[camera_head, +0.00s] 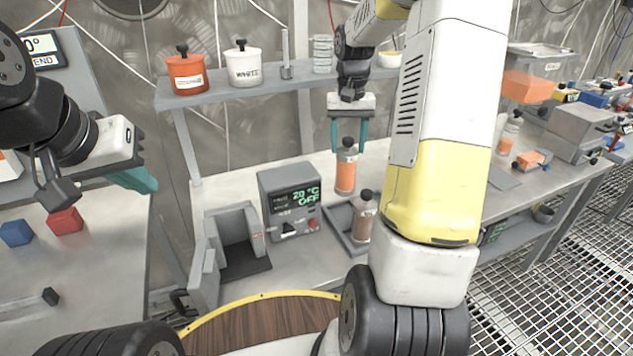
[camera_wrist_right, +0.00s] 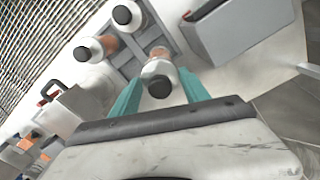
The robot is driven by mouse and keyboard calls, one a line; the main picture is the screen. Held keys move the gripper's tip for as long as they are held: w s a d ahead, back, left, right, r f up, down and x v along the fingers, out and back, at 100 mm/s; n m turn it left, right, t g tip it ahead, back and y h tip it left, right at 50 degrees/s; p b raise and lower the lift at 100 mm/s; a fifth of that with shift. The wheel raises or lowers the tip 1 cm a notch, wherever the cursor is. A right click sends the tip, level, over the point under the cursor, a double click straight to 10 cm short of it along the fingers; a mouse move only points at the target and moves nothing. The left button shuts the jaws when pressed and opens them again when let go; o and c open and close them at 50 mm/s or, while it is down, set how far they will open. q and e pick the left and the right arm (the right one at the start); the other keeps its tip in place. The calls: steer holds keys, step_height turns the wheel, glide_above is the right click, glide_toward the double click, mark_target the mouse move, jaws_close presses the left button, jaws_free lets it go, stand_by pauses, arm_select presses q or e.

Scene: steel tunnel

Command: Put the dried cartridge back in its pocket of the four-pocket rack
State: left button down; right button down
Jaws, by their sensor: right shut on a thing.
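My right gripper (camera_head: 348,138) points down with its teal fingers shut on the cap of an orange cartridge (camera_head: 345,178). The cartridge hangs upright; in the right wrist view its dark knob and pale cap (camera_wrist_right: 158,70) show between the fingers. The grey rack (camera_head: 343,238) is below and slightly right of it, partly hidden by my right arm. A brown-filled cartridge (camera_head: 362,222) stands at the rack. In the right wrist view the rack (camera_wrist_right: 172,38) has cartridges on its left side. Whether the held cartridge touches the rack cannot be told. My left gripper (camera_head: 138,178) is far left, away from the rack.
A grey box (camera_head: 290,205) reading "20 °C OFF" and a grey bracket-like stand (camera_head: 235,240) are left of the rack. A shelf (camera_head: 235,92) above holds an orange jar (camera_head: 186,75) and a white jar (camera_head: 244,66). Red (camera_head: 65,220) and blue (camera_head: 16,233) blocks lie far left.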

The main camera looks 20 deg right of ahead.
step_height(320, 180, down, 9)
steer(key=shift+r, duration=0.1)
stand_by(0.3)
steer(key=shift+f, duration=0.2)
steer(key=c, duration=0.6)
jaws_free()
steer(key=shift+o, duration=0.2)
step_height(320, 180, up, 12)
steer(key=shift+r, duration=0.1)
step_height(320, 180, up, 4)
steer(key=t, duration=0.1)
glide_above(346, 172)
steer(key=s+a, duration=0.1)
steer(key=a, duration=0.1)
steer(key=s+a+r+n+t, duration=0.2)
steer(key=s+a+r, duration=0.3)
steer(key=s, duration=0.3)
steer(key=s+a+n+t+y, duration=0.1)
steer(key=s+a+t+y, duration=0.1)
steer(key=s, duration=0.9)
steer(key=a+t, duration=0.1)
steer(key=a, duration=0.1)
steer(key=shift+s+a+f+n, duration=0.15)
steer(key=shift+a+n, duration=0.15)
